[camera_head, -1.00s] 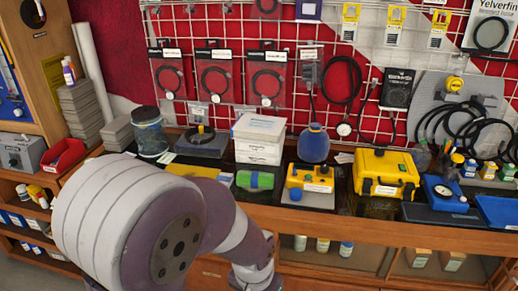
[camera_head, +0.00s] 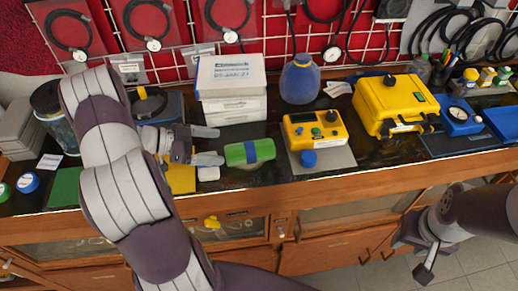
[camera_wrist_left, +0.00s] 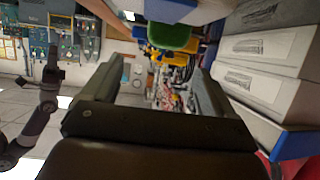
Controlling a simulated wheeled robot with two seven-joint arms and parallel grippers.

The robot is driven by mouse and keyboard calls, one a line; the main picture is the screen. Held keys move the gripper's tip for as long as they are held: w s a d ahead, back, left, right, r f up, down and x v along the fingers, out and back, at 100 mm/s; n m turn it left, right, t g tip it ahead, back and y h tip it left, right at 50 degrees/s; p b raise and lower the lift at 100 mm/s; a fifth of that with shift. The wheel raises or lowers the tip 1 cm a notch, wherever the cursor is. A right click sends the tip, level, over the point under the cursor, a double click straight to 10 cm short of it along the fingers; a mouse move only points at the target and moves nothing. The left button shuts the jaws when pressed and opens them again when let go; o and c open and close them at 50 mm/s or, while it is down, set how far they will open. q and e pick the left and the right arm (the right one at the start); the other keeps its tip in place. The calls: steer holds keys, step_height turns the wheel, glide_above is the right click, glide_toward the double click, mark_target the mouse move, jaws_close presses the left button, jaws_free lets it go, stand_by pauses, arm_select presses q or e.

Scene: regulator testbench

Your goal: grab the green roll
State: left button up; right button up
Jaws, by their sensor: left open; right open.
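The green roll (camera_head: 236,154) with a blue end lies on the dark counter, left of the yellow regulator box. My left gripper (camera_head: 207,146) is open just left of the roll, its two fingers apart and pointing right at it. The roll does not appear to be between the fingers. In the left wrist view a green object (camera_wrist_left: 168,37), likely the roll, shows beyond the open jaws (camera_wrist_left: 155,78). My right gripper (camera_head: 412,258) is open and empty, low in front of the cabinet and away from the roll.
White boxes (camera_head: 231,88) are stacked behind the roll. A blue jar (camera_head: 300,82) stands behind the yellow regulator box (camera_head: 314,128). A yellow case (camera_head: 396,104) sits further right. The counter's wooden front edge (camera_head: 270,190) runs close in front.

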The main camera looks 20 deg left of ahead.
mark_target(243, 148)
arm_select(q)
steer(key=shift+w+d+f, duration=0.4)
steer(key=shift+w+f, duration=0.1)
steer(key=shift+f, duration=0.1)
steer(key=x, duration=0.3)
steer(key=p+x, duration=0.1)
steer(key=x, duration=0.1)
steer(key=shift+w+d+r, duration=0.1)
steer(key=shift+w+r, duration=0.05)
steer(key=shift+r, duration=0.2)
steer(key=shift+w+d+f, duration=0.2)
steer(key=shift+d, duration=0.05)
steer(key=c, duration=1.2)
